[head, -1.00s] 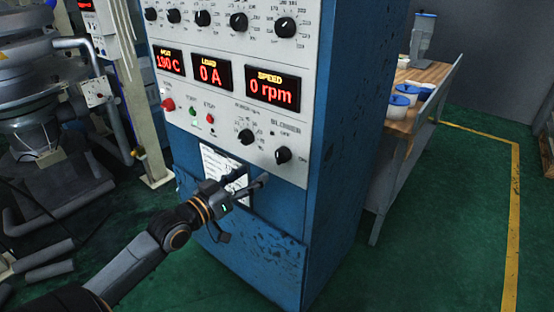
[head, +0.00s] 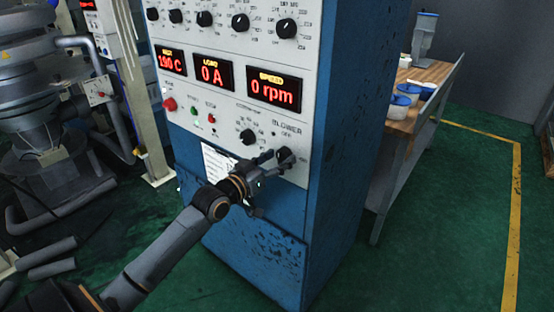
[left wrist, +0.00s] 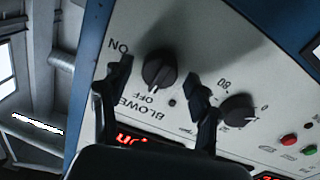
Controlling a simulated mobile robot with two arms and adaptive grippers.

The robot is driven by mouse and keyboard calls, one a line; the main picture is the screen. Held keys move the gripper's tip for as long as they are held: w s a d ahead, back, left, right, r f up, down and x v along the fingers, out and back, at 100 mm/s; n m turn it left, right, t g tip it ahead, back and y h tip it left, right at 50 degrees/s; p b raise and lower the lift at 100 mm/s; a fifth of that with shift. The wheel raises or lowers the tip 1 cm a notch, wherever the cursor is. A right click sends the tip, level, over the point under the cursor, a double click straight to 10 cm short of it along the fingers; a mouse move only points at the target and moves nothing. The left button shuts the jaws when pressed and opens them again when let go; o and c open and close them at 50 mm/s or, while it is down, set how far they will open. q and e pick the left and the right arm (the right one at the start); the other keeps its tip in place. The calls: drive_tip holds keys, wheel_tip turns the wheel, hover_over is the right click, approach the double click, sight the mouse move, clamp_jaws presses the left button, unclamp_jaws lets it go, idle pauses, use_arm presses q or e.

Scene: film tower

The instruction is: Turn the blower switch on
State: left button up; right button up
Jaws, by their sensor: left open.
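The blower switch (head: 285,155) is a black rotary knob at the lower right of the panel, under the BLOWER label. In the left wrist view the switch (left wrist: 158,70) shows upside down, with ON at its upper left and OFF below it. My left gripper (head: 277,162) is at the panel, just in front of the switch. In the left wrist view the left gripper (left wrist: 160,85) has its fingers spread, one on each side of the knob, with a gap to it on both sides. Which label the knob points to is hard to tell. My right gripper is not in view.
Another black knob (head: 247,137) sits left of the switch, near the gripper, and also shows in the left wrist view (left wrist: 237,110). The blue cabinet (head: 345,110) carries red displays reading 0 A and 0 rpm. A wooden-topped table (head: 428,74) stands behind at right.

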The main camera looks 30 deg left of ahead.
use_arm(q)
drive_tip(key=c, duration=1.2)
drive_tip(key=shift+o, duration=0.2)
drive_tip(key=m+p, duration=0.2)
drive_tip(key=m, duration=0.2)
drive_tip(key=shift+r+p, duration=0.15)
drive_tip(key=shift+p, duration=0.2)
drive_tip(key=m+p, duration=0.2)
drive_tip(key=m, duration=0.2)
drive_tip(key=shift+m, duration=0.4)
drive_tip(key=m+p, duration=0.1)
drive_tip(key=m, duration=0.3)
drive_tip(key=shift+d+y+p, duration=0.1)
drive_tip(key=shift+y+p, duration=0.2)
drive_tip(key=shift+m+p, duration=0.35)
drive_tip(key=shift+m, duration=1.95)
